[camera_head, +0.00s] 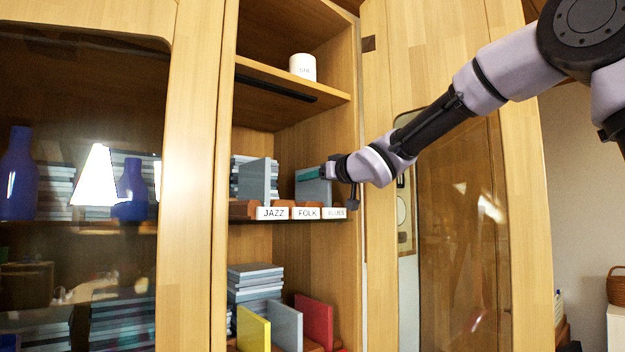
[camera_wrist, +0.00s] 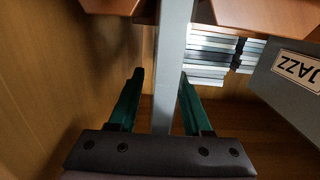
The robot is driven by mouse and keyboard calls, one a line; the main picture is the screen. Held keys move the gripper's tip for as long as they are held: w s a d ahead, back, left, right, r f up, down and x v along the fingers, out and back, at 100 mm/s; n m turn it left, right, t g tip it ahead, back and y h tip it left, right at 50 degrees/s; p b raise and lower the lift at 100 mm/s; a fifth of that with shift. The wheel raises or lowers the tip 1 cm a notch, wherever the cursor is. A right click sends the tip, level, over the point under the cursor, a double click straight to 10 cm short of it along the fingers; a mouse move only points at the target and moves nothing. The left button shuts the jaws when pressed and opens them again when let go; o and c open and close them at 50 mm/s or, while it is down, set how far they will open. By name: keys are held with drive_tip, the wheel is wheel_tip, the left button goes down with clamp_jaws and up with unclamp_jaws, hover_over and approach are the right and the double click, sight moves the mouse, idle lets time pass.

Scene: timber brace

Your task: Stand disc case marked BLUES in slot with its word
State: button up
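A grey-blue disc case (camera_head: 312,191) stands upright on the middle shelf, behind the FOLK (camera_head: 306,213) and BLUES (camera_head: 336,213) labels; no word is readable on it. In the wrist view the case (camera_wrist: 169,70) is edge-on, its far end between wooden blocks of the rack (camera_wrist: 232,10). I cannot tell for certain which slot it is in. My gripper (camera_head: 328,173) is at its upper part. In the wrist view my gripper's green fingers (camera_wrist: 160,78) are open around the case, with gaps beside it.
Another grey case (camera_head: 257,181) stands behind the JAZZ label (camera_head: 273,213); a case with JAZZ on its face (camera_wrist: 290,75) shows in the wrist view. Stacked cases (camera_wrist: 207,60) lie behind. The cabinet's right wall (camera_head: 345,120) is close to my gripper. A white mug (camera_head: 302,66) stands above.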

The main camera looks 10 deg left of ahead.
drive_tip(key=shift+d, duration=0.1)
drive_tip(key=v, duration=1)
drive_tip(key=shift+s+d, duration=0.15)
drive_tip(key=shift+s, duration=0.15)
